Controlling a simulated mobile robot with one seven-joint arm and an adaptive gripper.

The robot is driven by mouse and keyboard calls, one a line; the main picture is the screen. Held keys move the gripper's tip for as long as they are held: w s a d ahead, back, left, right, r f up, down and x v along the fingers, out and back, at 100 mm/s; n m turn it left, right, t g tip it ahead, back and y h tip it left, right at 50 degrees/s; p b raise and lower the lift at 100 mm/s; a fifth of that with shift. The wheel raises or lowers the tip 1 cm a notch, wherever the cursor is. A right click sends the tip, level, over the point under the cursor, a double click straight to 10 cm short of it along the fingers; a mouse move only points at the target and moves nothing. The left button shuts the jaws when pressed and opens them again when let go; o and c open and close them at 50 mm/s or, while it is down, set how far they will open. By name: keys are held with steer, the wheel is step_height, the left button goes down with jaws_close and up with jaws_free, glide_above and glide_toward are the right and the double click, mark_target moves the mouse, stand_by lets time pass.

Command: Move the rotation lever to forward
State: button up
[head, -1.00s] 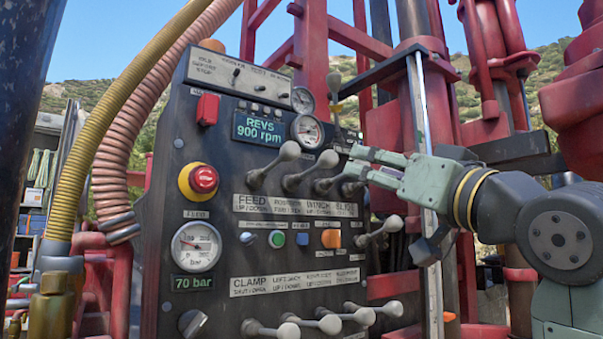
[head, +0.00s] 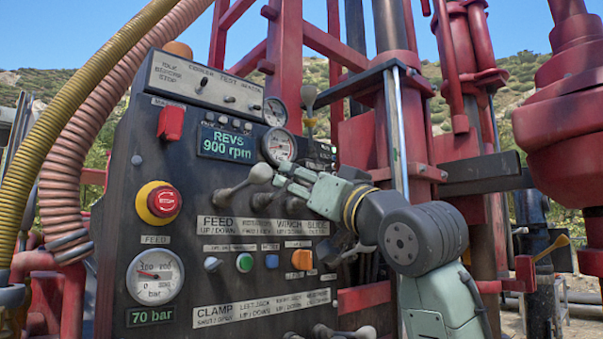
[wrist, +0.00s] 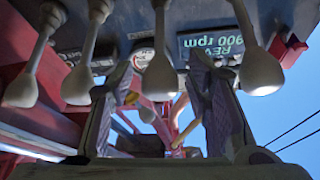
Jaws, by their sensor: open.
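The control panel (head: 105,220) carries an upper row of levers with pale round knobs. The feed lever (head: 261,173) stands above the FEED label. The rotation lever is mostly hidden behind my gripper (head: 290,178) in the head view. In the wrist view, which is upside down, the rotation lever's knob (wrist: 160,80) shows between my two open fingers (wrist: 160,95), with the feed lever (wrist: 262,70) to its right. The winch lever (wrist: 78,88) and slide lever (wrist: 20,90) are to its left. I cannot tell whether a finger touches the knob.
The panel also has a red emergency button (head: 160,202), a pressure gauge (head: 154,276) and a display reading 900 rpm (head: 226,145). Lower levers (head: 345,331) stick out below my arm. Red rig masts (head: 385,125) stand behind; hoses (head: 75,190) hang at left.

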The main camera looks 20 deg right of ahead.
steer(key=shift+w, duration=0.25)
jaws_close()
stand_by(0.5)
